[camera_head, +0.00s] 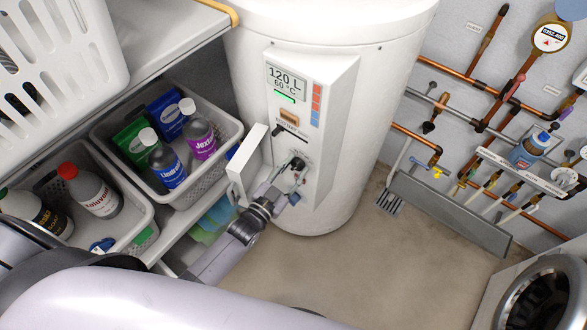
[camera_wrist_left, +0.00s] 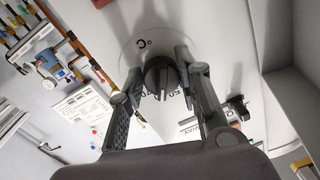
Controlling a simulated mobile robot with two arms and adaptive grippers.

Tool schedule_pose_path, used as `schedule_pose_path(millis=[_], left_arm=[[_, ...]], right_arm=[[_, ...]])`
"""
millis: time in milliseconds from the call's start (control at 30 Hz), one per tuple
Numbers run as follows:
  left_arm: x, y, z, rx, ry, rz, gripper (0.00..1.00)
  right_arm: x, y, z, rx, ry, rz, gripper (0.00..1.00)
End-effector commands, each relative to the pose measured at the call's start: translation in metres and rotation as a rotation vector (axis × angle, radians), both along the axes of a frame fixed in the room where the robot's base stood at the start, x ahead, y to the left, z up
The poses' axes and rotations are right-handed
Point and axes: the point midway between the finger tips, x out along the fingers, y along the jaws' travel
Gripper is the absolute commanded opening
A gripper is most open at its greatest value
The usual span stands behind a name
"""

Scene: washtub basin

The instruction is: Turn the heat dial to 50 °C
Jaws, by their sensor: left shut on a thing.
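The white water heater (camera_head: 330,110) stands in the middle of the head view, with a display (camera_head: 287,84) reading "120 L" and "60 °C". The black heat dial (camera_head: 298,163) is low on its front panel. It shows larger in the left wrist view (camera_wrist_left: 161,76), on a pale disc marked "°C" with partly hidden numbers. My left gripper (camera_head: 293,173) is at the panel, shut on the dial, one finger on each side in the left wrist view (camera_wrist_left: 161,70). The dial's exact setting cannot be read. My right gripper is not in view.
A white cover flap (camera_head: 247,165) stands open just left of the dial. Baskets of bottles (camera_head: 168,200) fill the shelf at left. Copper pipes (camera_head: 450,85) run along the right wall. A round-doored machine (camera_head: 535,300) stands at lower right. The floor between is clear.

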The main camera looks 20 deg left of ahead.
Motion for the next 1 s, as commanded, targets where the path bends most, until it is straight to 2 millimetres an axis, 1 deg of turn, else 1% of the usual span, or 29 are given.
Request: schedule_pose_path(millis=[33, 200, 300, 467, 633, 1000], left_arm=[[-0.0002, 0.0000, -0.0001, 0.000, 0.000, 0.000, 0.20], [-0.0002, -0.0001, -0.0001, 0.000, 0.000, 0.000, 0.09], [-0.0003, -0.0001, -0.0002, 0.000, 0.000, 0.000, 0.04], [-0.0003, -0.0001, 0.0000, -0.012, 0.005, -0.001, 0.04], [-0.0003, -0.0002, 0.0007, -0.067, 0.025, -0.001, 0.04], [-0.0003, -0.0011, 0.0017, -0.299, 0.108, -0.001, 0.04]], right_arm=[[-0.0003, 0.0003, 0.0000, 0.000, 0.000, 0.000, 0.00], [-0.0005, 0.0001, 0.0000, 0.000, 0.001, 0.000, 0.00], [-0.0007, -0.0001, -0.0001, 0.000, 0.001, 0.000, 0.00], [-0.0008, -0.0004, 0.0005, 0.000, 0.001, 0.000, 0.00], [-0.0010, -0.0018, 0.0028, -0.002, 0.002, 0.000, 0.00], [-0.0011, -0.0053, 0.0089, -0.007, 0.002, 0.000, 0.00]])
